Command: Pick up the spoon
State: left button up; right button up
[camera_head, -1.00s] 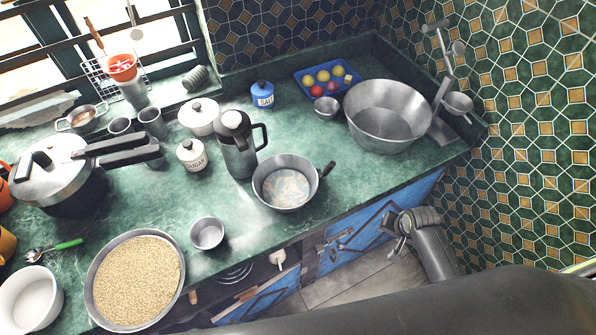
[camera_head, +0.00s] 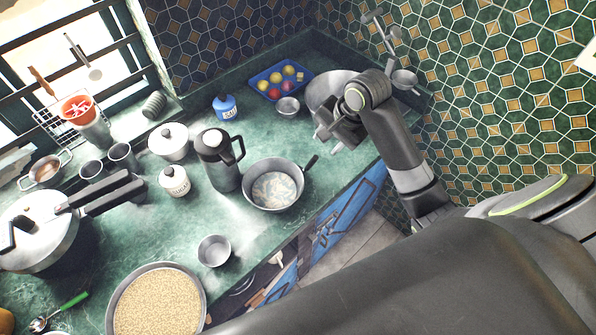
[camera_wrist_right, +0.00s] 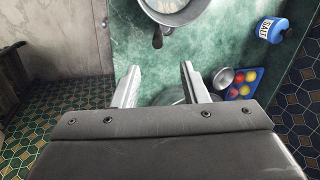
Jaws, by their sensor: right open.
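A spoon with a green handle (camera_head: 73,301) lies on the green counter at the lower left of the head view, its metal bowl end near the bottom edge. My right gripper (camera_head: 326,138) is at the right end of the counter, in front of the large metal basin (camera_head: 325,88) and partly covering it. It is far from the spoon. In the right wrist view its two fingers (camera_wrist_right: 158,86) are apart with nothing between them. The spoon does not show in the right wrist view. My left gripper is not in view.
A handled pan (camera_head: 273,186), a flask (camera_head: 222,170), a small metal cup (camera_head: 214,251) and a wide pan of grain (camera_head: 158,302) stand between my right gripper and the spoon. A pressure cooker (camera_head: 38,228) stands behind the spoon. Bare counter shows around the spoon.

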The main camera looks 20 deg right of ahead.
send_over(311, 167)
jog(key=d, duration=0.1)
jog(key=f, duration=0.6)
jog(key=shift+s+d+f+p, duration=0.15)
jog(key=shift+s+d+p, duration=0.05)
jog(key=shift+s+p, duration=0.2)
jog(key=x, duration=0.1)
jog(key=p+x, duration=0.1)
jog(key=x, duration=0.2)
jog(key=shift+s+a+p, duration=0.25)
jog(key=shift+s+p, duration=0.05)
jog(key=shift+p, duration=0.1)
jog(key=shift+x, duration=0.85)
jog(key=shift+s+d, duration=0.1)
grip_shut()
